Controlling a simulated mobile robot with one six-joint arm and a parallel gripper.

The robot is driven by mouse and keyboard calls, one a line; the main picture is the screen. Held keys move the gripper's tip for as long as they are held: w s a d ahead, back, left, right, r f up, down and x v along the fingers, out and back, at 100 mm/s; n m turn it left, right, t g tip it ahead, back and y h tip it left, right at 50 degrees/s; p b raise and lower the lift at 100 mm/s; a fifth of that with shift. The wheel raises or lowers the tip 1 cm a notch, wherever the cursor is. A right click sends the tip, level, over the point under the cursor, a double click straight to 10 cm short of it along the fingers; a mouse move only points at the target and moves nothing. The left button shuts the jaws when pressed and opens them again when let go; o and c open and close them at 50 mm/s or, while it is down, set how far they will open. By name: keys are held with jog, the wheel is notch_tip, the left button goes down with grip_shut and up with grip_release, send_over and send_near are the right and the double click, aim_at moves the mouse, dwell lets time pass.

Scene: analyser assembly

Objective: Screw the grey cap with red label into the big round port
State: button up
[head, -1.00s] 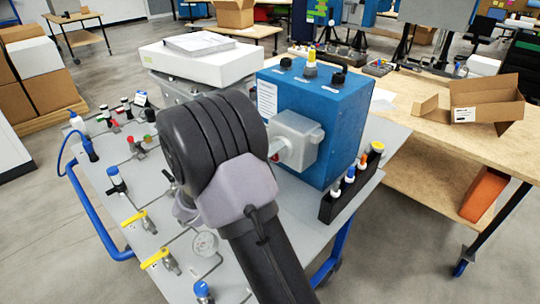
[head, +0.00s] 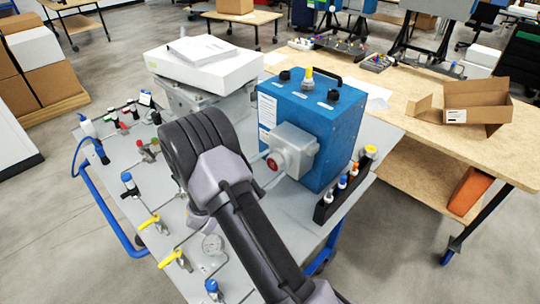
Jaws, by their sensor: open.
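The grey cap with the red label (head: 273,164) shows at the left face of a light grey housing on the blue analyser box (head: 330,128). It appears to sit at the big round port (head: 286,161), whose edge is mostly covered by the cap. My gripper (head: 264,168) is open, just left of the cap, with its pale fingers pointing towards it. The gripper's body is largely hidden behind my dark wrist. I cannot tell whether a finger touches the cap or how deep the cap sits.
A rack of small coloured-top bottles (head: 341,189) stands right of the blue box. A white box (head: 205,68) stands behind. An open carton (head: 478,104) lies on the wooden bench.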

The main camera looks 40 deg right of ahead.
jog(key=n+p, duration=0.3)
jog(key=n, duration=0.3)
jog(key=shift+r, duration=0.2)
jog(key=shift+f+n, duration=0.25)
jog(key=shift+n, duration=0.65)
jog(key=c, duration=1.4)
jog(key=m+b, duration=0.2)
jog(key=shift+f+m, duration=0.2)
jog(key=shift+m, duration=0.2)
grip_shut()
jog(key=m+b, duration=0.4)
jog(key=m, duration=0.1)
jog(key=shift+w+m, duration=0.1)
jog(key=shift+m, duration=0.2)
jog(key=m+b, duration=0.4)
jog(key=shift+r, duration=0.1)
jog(key=m+b, duration=0.4)
jog(key=b, duration=0.1)
jog(key=shift+d, duration=0.1)
jog(key=shift+m+b, duration=0.4)
jog(key=shift+b, duration=0.1)
jog(key=m, duration=0.2)
jog(key=shift+r+m, duration=0.3)
jog(key=shift+m, duration=0.1)
jog(key=m, duration=0.6)
jog(key=o, duration=1.6)
grip_release()
